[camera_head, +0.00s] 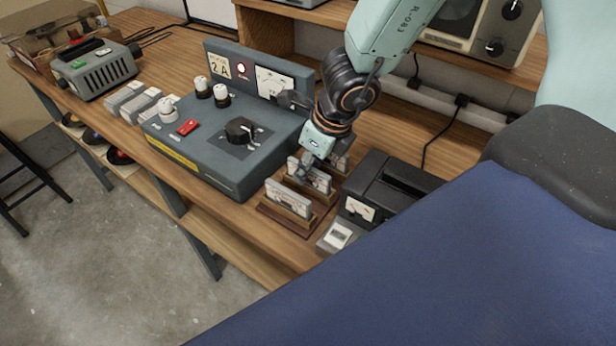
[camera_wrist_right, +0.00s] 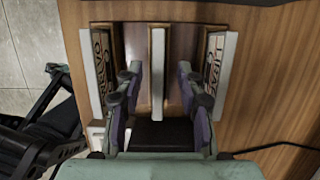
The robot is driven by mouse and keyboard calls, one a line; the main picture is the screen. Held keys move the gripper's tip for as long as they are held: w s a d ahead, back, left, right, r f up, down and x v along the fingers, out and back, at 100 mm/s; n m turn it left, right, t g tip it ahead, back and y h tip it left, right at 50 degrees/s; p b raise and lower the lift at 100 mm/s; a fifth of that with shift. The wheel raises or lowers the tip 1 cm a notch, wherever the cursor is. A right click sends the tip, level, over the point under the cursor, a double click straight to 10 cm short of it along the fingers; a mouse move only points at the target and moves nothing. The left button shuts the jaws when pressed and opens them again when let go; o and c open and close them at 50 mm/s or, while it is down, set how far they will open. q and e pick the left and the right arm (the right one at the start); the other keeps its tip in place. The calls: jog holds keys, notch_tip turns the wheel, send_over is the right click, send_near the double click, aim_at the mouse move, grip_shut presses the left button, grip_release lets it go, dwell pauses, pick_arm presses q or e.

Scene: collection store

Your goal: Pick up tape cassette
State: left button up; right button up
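A wooden rack (camera_head: 268,210) stands on the bench, holding tape cassettes upright in a row. The front cassette (camera_head: 288,200), the middle cassette (camera_head: 318,181) and a partly hidden rear one show in the head view. My right gripper (camera_head: 308,170) is low over the rack, at the middle cassette. In the right wrist view, this cassette (camera_wrist_right: 157,60) is seen edge-on between the open fingers of the right gripper (camera_wrist_right: 158,88), with a visible gap on each side. Neighbouring cassettes stand to the left (camera_wrist_right: 91,72) and right (camera_wrist_right: 226,75). My left gripper is not in view.
A grey control console (camera_head: 205,150) stands close left of the rack. A black box with a meter (camera_head: 385,190) stands close right. A small grey item with a white label (camera_head: 338,236) lies near the bench's front edge. Grey-white boxes (camera_head: 133,100) lie farther left.

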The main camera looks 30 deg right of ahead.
jog(key=shift+s+r, duration=0.15)
jog(key=shift+s, duration=0.2)
jog(key=shift+c, duration=0.9)
jog(key=shift+w, duration=0.3)
jog(key=c, duration=0.5)
jog(key=shift+c, duration=0.5)
jog(key=shift+s, duration=0.2)
grip_shut()
jog(key=shift+w, duration=0.15)
